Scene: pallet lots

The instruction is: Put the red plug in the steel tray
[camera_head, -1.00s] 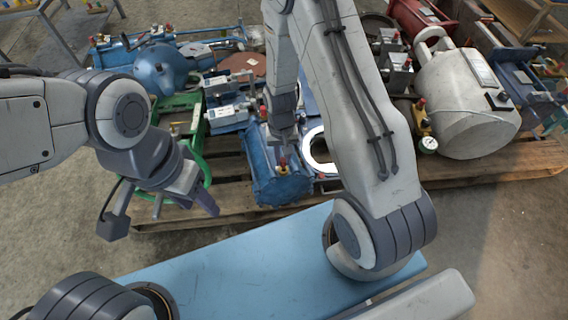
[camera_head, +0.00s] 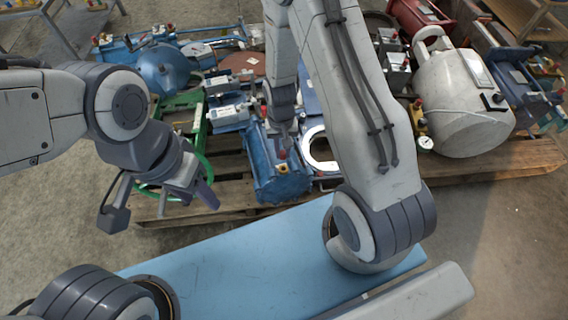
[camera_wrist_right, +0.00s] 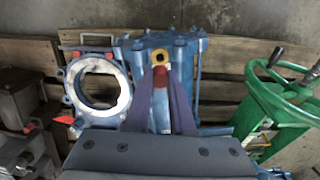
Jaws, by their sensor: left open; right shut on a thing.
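The red plug (camera_wrist_right: 160,77) sits at the end of a blue cylindrical unit (camera_wrist_right: 183,60), near a yellow ring. It also shows small in the head view (camera_head: 282,154), on top of the blue unit (camera_head: 278,181). My right gripper (camera_wrist_right: 161,84) is shut on the red plug, a purple finger on each side. In the head view my right gripper (camera_head: 283,143) is directly over the plug, partly blurred into it. My left gripper (camera_head: 187,199) is open and empty, left of the blue unit at the pallet's front. I cannot make out a steel tray.
A wooden pallet (camera_head: 500,168) carries crowded equipment: a white tank (camera_head: 455,105) at right, a flange with a round opening (camera_wrist_right: 99,91) beside the blue unit, and a green frame with a handwheel (camera_wrist_right: 270,100). Bare concrete floor (camera_head: 510,235) lies at front right.

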